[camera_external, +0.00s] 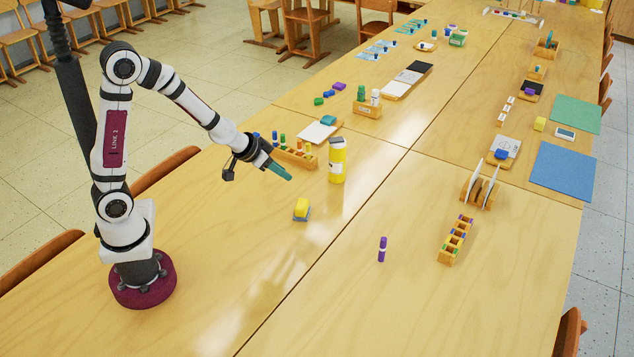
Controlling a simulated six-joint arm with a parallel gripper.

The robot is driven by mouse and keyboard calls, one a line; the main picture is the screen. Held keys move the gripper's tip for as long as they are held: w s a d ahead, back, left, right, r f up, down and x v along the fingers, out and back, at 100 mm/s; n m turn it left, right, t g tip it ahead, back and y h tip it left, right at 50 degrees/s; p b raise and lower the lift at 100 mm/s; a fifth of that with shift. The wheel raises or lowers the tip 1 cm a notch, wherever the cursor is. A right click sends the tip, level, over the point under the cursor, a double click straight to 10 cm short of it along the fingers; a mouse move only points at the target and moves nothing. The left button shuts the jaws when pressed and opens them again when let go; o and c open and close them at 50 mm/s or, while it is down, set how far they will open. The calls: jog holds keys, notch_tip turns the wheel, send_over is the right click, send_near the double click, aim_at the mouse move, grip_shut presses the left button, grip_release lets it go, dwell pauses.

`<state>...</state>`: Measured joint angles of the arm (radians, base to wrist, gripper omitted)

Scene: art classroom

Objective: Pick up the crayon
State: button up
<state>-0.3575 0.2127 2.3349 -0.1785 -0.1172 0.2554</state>
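A short purple stick with a pale band (382,249) stands upright on the table at the centre right; it looks like the crayon, though it is too small to be certain. My gripper (288,176) has teal fingers and points down to the right, above the table and left of the yellow bottle. It is well up and to the left of the purple stick and apart from it. The fingers overlap in this view, so I cannot tell whether they are open or shut. I see nothing held in them.
A yellow bottle (337,162) stands right of my gripper. A yellow block on a blue base (302,208) lies below it. A wooden rack with coloured pegs (296,155) is behind it. A wooden compartment tray (446,254) stands right of the purple stick. The table around the stick is clear.

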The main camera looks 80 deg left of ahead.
jog(key=w+a+f+n+y, duration=0.2)
jog(key=a+f+n+y, duration=0.1)
jog(key=a, duration=0.6)
jog(key=n+y, duration=0.4)
jog(key=y, duration=0.1)
send_near(282, 139)
jog(key=shift+n+y, duration=0.3)
jog(key=x, duration=0.5)
jog(key=shift+w+r, duration=0.1)
jog(key=x, duration=0.6)
jog(key=shift+f, duration=0.3)
jog(key=shift+d, duration=0.1)
grip_shut()
